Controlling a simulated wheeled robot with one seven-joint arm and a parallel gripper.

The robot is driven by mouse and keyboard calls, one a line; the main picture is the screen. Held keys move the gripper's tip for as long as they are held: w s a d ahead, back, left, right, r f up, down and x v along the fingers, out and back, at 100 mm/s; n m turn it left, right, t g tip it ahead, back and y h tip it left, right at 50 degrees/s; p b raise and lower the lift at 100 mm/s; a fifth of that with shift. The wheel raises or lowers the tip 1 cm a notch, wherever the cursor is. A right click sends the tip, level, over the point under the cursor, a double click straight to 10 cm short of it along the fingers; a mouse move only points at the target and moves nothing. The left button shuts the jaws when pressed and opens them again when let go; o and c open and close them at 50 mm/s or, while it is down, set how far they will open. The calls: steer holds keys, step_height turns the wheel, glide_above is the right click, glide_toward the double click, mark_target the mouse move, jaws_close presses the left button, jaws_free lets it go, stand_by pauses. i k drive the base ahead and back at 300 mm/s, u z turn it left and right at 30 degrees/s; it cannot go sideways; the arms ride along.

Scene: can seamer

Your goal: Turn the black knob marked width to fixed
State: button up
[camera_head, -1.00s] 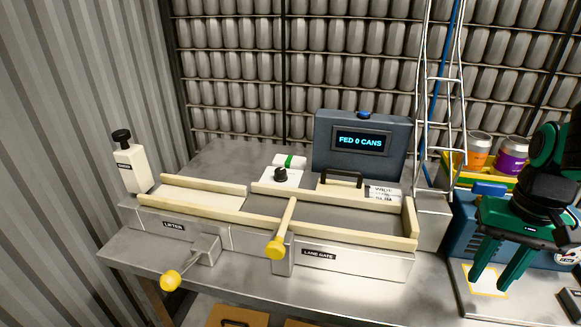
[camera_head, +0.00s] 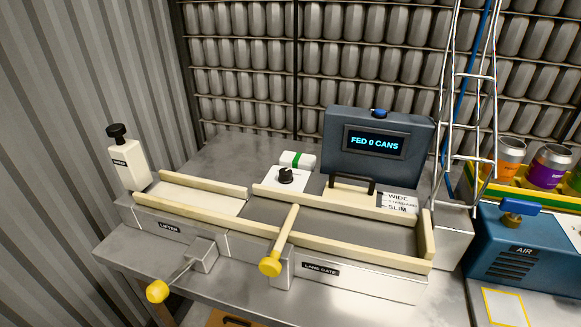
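A black knob (camera_head: 285,175) sits on a white plate behind the lane's back rail, in the middle of the bench. I cannot read any width mark or pointer setting on it. A second black knob (camera_head: 116,130) tops a white post (camera_head: 128,164) at the far left; the post's small label is unreadable. A card reading WIDE, STANDARD, SLIM (camera_head: 398,203) lies beside a black handle (camera_head: 351,183), below the display (camera_head: 373,142) showing FED 0 CANS. My gripper is out of view.
Yellow-knobbed levers stick out at the front: the lifter lever (camera_head: 158,290) and the lane gate lever (camera_head: 271,266). A wire can chute (camera_head: 473,110) rises behind the right end. A blue AIR unit (camera_head: 524,255) stands at right, with cans (camera_head: 551,166) behind it.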

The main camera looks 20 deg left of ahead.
mark_target(286, 176)
steer(key=u, duration=0.05)
steer(key=k, duration=1.4)
steer(key=u, duration=0.65)
steer(key=i, duration=1.05)
steer(key=z, duration=0.05)
